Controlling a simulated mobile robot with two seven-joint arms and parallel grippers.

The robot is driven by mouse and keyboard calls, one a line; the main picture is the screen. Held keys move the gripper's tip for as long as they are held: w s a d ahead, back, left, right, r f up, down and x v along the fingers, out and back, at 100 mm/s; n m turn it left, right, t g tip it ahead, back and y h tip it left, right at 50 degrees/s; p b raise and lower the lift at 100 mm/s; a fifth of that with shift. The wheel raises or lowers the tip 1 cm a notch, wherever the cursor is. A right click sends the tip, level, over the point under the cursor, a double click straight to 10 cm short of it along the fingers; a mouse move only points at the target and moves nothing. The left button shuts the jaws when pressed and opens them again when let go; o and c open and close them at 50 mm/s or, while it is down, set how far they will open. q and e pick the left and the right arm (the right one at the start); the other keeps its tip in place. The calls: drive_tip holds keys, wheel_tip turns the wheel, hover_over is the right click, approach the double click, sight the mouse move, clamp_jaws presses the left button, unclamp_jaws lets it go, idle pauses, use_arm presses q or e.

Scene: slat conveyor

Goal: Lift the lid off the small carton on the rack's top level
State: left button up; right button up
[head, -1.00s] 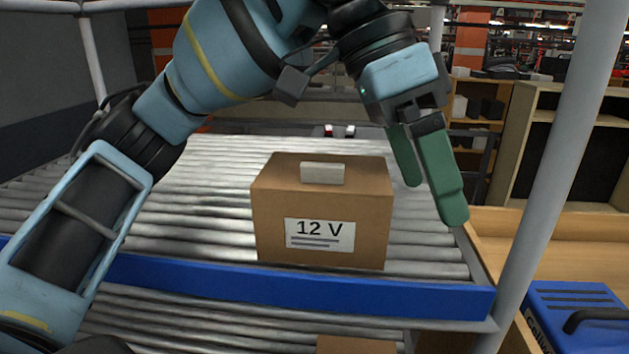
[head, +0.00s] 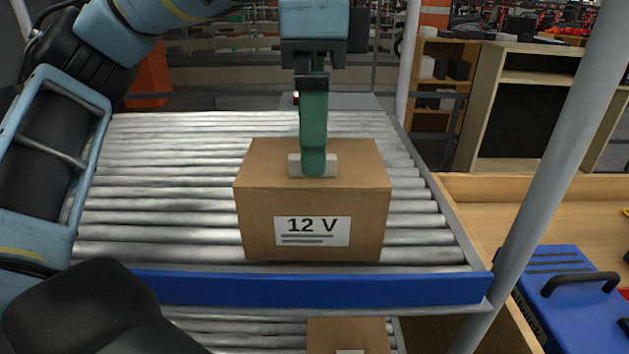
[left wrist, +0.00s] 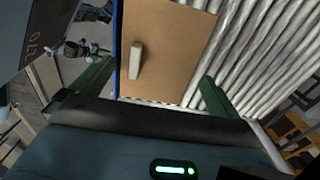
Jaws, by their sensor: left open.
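The small brown carton (head: 265,222) stands on the rack's top roller level, its "12 V" label facing me. A pale block-like handle (head: 330,165) sits on its lid (head: 360,158). My left gripper (head: 314,168) points straight down over the lid, and its near green finger covers the handle's middle. In the left wrist view the carton's top (left wrist: 180,45) and the handle (left wrist: 135,60) lie between the two spread green fingers of my left gripper (left wrist: 155,75). The gripper is open and holds nothing. The far finger is hidden in the head view. My right gripper is not visible.
A blue front rail (head: 310,289) edges the top roller level (head: 150,200). A grey post (head: 545,160) rises at right. Another carton (head: 345,335) sits on the level below. A blue case (head: 575,290) stands at lower right. Rollers beside the carton are free.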

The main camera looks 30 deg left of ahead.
sight(315, 181)
use_arm(q)
drive_tip(key=shift+d+f, duration=0.15)
drive_tip(key=shift+f, duration=0.65)
drive_tip(key=shift+w+f, duration=0.1)
drive_tip(key=shift+f, duration=2.9)
drive_tip(key=c, duration=0.6)
